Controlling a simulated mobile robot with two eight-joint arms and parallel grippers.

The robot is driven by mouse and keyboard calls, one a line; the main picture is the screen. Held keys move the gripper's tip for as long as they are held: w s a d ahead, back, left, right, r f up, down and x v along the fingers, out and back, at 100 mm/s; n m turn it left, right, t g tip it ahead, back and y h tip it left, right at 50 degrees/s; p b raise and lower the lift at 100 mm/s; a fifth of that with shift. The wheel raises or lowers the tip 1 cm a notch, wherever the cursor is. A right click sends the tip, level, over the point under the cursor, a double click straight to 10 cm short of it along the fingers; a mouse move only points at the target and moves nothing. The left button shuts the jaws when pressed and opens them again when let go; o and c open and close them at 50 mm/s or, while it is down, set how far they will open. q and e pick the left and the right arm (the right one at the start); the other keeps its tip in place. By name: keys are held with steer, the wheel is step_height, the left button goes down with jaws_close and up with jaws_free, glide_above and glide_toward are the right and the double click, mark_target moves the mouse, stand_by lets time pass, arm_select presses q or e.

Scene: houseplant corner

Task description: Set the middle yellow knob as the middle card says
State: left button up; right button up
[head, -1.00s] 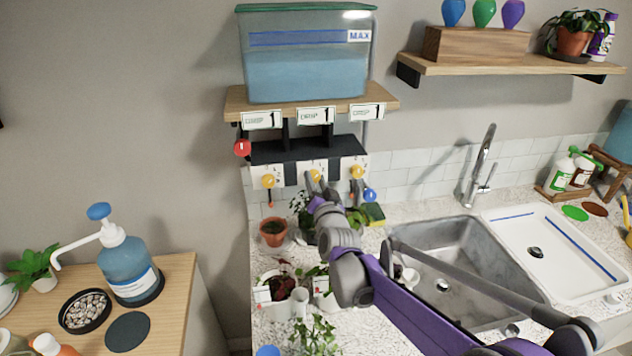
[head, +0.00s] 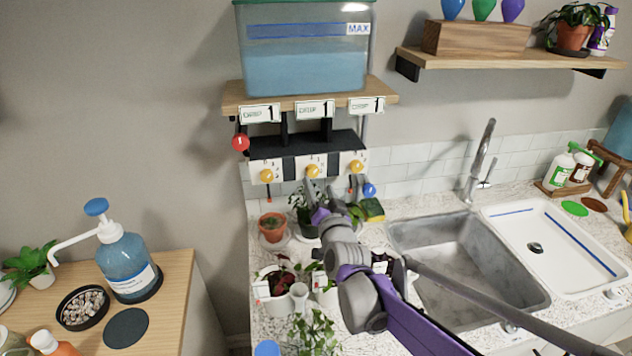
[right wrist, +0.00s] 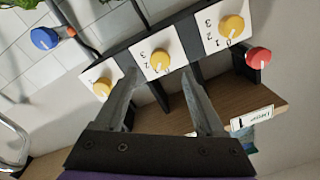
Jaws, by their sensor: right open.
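The middle yellow knob (head: 312,171) is on a white plate under the shelf, between two other yellow knobs. It also shows in the right wrist view (right wrist: 161,61), with numbers printed beside it; its exact setting is too small to tell. The middle card (head: 314,110) on the shelf edge reads "DRIP 1". My right gripper (head: 319,192) is open and empty, just below and in front of the middle knob. In the right wrist view its two fingers (right wrist: 158,76) point toward the knob from either side, apparently without touching it. My left gripper is not in view.
A left yellow knob (head: 266,176) and a right yellow knob (head: 356,166) flank the middle one. A red knob (head: 240,142) and a blue knob (head: 369,190) sit at the ends. Potted plants (head: 272,227) stand below; the sink (head: 470,265) is to the right.

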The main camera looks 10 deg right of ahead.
steer(key=s, duration=0.5)
steer(key=shift+f, duration=0.1)
stand_by(0.3)
